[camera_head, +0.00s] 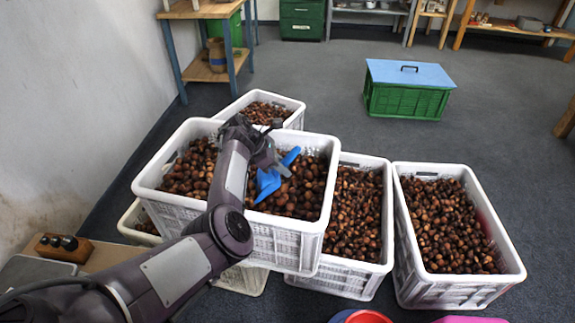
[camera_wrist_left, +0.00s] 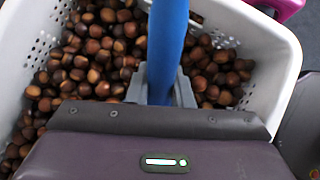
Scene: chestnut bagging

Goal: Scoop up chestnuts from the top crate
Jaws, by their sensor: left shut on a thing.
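The top crate (camera_head: 315,143) is white, rests on other crates and holds many brown chestnuts (camera_head: 190,170). Its wall also shows in the left wrist view (camera_wrist_left: 262,50). My left gripper (camera_head: 268,152) is over the crate, shut on the handle of a blue scoop (camera_head: 268,183). The scoop is low at the chestnuts, inside the crate. In the left wrist view the blue handle (camera_wrist_left: 167,45) stands between the fingers (camera_wrist_left: 160,88). The far end of the scoop is out of that view, and I cannot tell whether it holds chestnuts. My right gripper is not in view.
More white crates of chestnuts stand behind, beside and at the far right (camera_head: 455,225). A green bin with a blue lid (camera_head: 408,88) stands on open floor beyond. A wall (camera_head: 70,90) closes the left side. Red, blue and pink items lie at the bottom edge.

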